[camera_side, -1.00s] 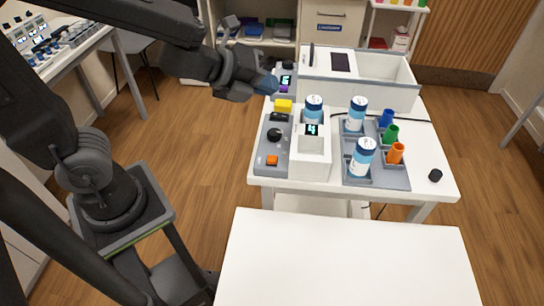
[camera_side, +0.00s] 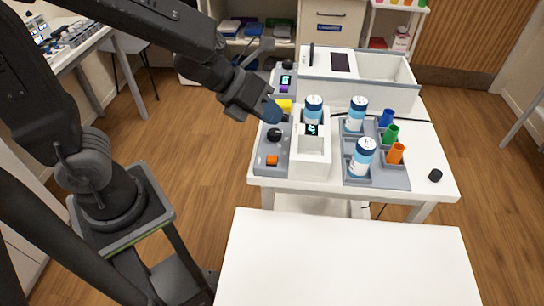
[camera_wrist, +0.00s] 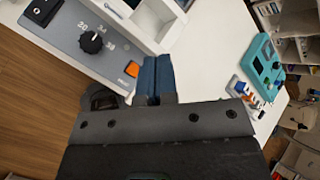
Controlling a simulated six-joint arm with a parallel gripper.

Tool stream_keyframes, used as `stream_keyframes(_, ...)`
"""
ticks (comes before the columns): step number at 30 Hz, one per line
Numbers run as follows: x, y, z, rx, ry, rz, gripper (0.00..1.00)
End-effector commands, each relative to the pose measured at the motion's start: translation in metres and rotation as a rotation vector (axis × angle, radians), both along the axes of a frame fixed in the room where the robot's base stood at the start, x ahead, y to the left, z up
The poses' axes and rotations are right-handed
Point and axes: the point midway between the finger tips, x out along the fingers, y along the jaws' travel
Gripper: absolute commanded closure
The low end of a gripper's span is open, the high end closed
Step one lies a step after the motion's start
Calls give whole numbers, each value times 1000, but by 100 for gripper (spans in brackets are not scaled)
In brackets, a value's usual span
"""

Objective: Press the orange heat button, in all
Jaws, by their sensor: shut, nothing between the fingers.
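The orange heat button (camera_side: 272,160) sits at the near end of the grey control panel (camera_side: 262,172), below a black knob (camera_side: 274,135). In the wrist view the orange button (camera_wrist: 132,69) shows just left of my fingertips, with the knob (camera_wrist: 92,42) further up and left. The shut blue fingers also show in the wrist view (camera_wrist: 156,70). In the side view they are apart from the button.
A grey tray (camera_side: 375,180) holds more bottles and coloured tubes. A white box (camera_side: 390,98) stands behind.

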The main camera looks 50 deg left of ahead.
Motion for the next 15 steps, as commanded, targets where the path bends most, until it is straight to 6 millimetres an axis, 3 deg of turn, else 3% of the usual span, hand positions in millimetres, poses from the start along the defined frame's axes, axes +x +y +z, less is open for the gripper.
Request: stream_keyframes(15,-1,1,-44,-2,8,5,100)
